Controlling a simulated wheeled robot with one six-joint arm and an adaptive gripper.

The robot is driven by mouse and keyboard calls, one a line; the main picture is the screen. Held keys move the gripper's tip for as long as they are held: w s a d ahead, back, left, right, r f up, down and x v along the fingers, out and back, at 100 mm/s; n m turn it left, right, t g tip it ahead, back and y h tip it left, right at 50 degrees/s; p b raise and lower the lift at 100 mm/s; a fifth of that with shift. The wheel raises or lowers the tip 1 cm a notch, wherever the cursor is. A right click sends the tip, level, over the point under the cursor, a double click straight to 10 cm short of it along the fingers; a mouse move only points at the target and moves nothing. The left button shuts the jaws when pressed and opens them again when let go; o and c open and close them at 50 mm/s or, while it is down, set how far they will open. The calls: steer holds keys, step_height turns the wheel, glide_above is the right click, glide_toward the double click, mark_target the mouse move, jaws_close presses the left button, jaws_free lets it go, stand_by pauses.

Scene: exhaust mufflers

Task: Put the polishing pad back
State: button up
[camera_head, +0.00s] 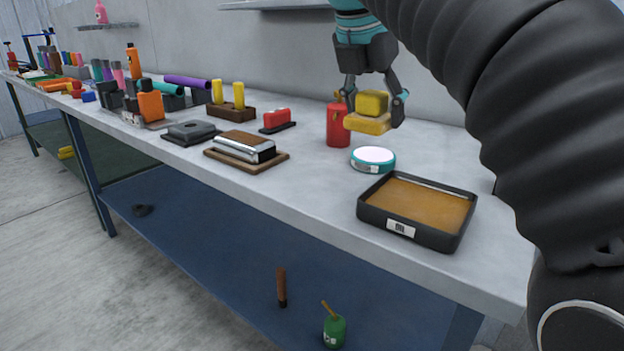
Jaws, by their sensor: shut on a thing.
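The polishing pad (368,124) appears to be the yellow piece in my gripper, a wide flat lower part with a smaller yellow block on top. My gripper (374,100) is shut on the upper block, one finger at each side. It holds the pad level above the bench, in front of the wall. The pad is above and behind a round teal dish with a pale top (373,157), apart from it. A black tray (374,222) with a brown-orange inside stands at the front right of the bench and carries a white label.
A red can (338,128) stands just left of the pad. A chrome-and-wood block (246,148) on a wooden base, a dark block (191,131) and a red piece (277,120) stand farther left. Many items crowd the far left. Bench is clear between block and tray.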

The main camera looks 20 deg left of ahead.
steer(key=shift+s+f, duration=0.3)
steer(key=shift+s, duration=0.6)
steer(key=shift+s+a+f, duration=0.1)
steer(key=shift+s+f, duration=0.05)
steer(key=shift+s, duration=0.15)
glide_above(316, 177)
steer(key=s, duration=0.1)
steer(key=f, duration=0.6)
steer(key=shift+s+a+f+b, duration=0.1)
steer(key=shift+a+f+b, duration=0.15)
steer(key=shift+f+b, duration=0.95)
steer(key=shift+f, duration=1.25)
steer(key=shift+f, duration=0.1)
steer(key=o, duration=1.2)
steer(key=p+v, duration=0.3)
steer(key=v, duration=0.9)
steer(key=shift+p, duration=0.4)
